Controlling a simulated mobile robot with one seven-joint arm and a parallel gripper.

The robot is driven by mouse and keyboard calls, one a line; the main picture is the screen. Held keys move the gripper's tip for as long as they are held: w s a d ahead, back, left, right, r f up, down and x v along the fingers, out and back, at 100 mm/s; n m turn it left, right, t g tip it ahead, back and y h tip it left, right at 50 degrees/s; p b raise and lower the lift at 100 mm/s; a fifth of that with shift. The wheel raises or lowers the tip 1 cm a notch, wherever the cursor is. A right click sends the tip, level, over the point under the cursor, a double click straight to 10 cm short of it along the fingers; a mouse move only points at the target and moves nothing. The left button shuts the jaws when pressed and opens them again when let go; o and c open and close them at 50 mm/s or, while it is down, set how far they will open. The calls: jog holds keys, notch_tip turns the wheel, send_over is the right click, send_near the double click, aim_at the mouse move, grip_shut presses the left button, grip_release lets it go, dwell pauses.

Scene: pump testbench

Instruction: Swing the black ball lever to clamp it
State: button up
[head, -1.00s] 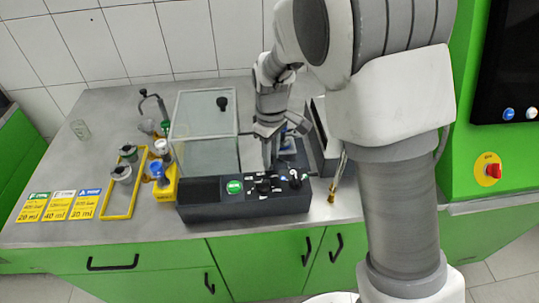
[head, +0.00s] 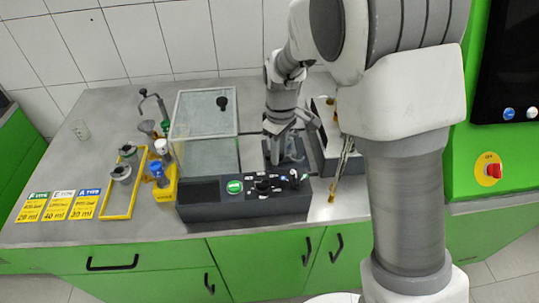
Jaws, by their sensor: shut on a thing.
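My gripper (head: 275,156) points down behind the dark control console (head: 225,208), just right of the glass-walled box. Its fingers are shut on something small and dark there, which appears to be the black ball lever. The ball is hidden by the fingers, so I cannot make out its shape or the lever's angle. A dark fixture (head: 294,150) shows beside the fingers.
The glass box (head: 205,130) with a black knob stands close left of my gripper. A dark unit (head: 325,150) stands close right. The console's green button (head: 234,187) and knobs are in front.

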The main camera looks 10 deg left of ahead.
jog(key=shift+w+d, duration=0.3)
jog(key=shift+w, duration=0.05)
jog(key=shift+w+d, duration=0.4)
jog(key=shift+w, duration=0.15)
jog(key=shift+w+d, duration=0.2)
jog(key=shift+w, duration=0.6)
